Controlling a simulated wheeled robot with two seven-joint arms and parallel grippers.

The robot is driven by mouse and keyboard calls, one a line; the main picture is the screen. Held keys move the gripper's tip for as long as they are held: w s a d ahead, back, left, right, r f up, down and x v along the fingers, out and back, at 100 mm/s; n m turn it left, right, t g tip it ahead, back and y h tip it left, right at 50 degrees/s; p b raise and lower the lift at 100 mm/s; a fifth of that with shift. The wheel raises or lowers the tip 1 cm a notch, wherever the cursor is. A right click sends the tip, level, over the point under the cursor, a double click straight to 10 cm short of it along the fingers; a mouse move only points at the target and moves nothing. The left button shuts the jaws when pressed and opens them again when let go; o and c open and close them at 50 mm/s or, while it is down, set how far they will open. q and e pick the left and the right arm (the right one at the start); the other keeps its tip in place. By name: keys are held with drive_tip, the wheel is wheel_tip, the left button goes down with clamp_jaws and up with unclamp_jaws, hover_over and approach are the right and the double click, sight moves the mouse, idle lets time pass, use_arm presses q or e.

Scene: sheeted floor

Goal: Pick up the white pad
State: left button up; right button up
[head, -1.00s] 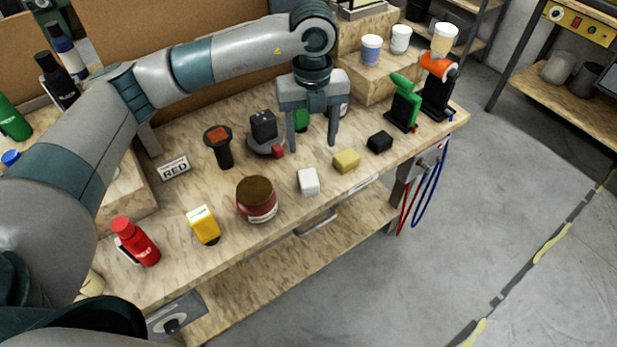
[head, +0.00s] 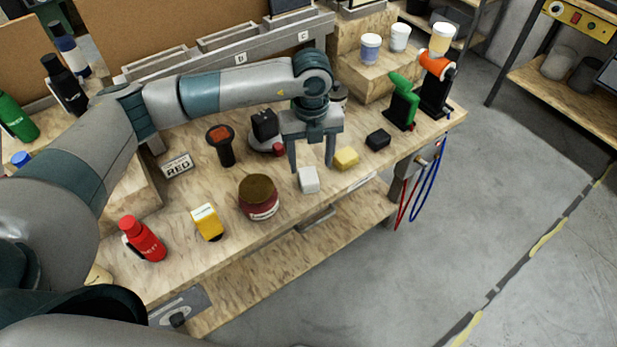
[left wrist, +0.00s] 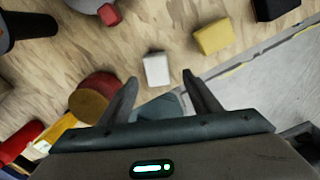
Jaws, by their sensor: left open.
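The white pad (head: 309,180) is a small block lying on the wooden workbench, between the round dark-red tin and the yellow pad. It also shows in the left wrist view (left wrist: 156,69), ahead of the fingers and roughly between their lines. My left gripper (head: 311,169) is open and empty, pointing down above the bench. In the head view its fingertips appear just behind and above the white pad; they do not touch it. It also shows in the left wrist view (left wrist: 160,78) with its fingers spread. My right gripper is not in view.
A yellow pad (head: 346,157) and a black pad (head: 378,139) lie to the right. A dark-red tin (head: 258,198) stands close on the left, with a yellow item (head: 207,221) and a red bottle (head: 143,239) beyond. The bench's front edge is close to the white pad.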

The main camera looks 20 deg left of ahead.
sight(309, 175)
use_arm(q)
drive_tip(key=shift+s+a+f+p, duration=0.1)
drive_tip(key=shift+a+f+p, duration=0.05)
drive_tip(key=shift+f+p, duration=0.2)
wheel_tip(309, 175, down, 3)
drive_tip(key=shift+a+r+p, duration=0.1)
drive_tip(key=shift+a+p, duration=0.05)
drive_tip(key=shift+p, duration=0.6)
drive_tip(key=shift+f, duration=0.6)
drive_tip(key=c, duration=1.2)
drive_tip(key=shift+r, duration=0.1)
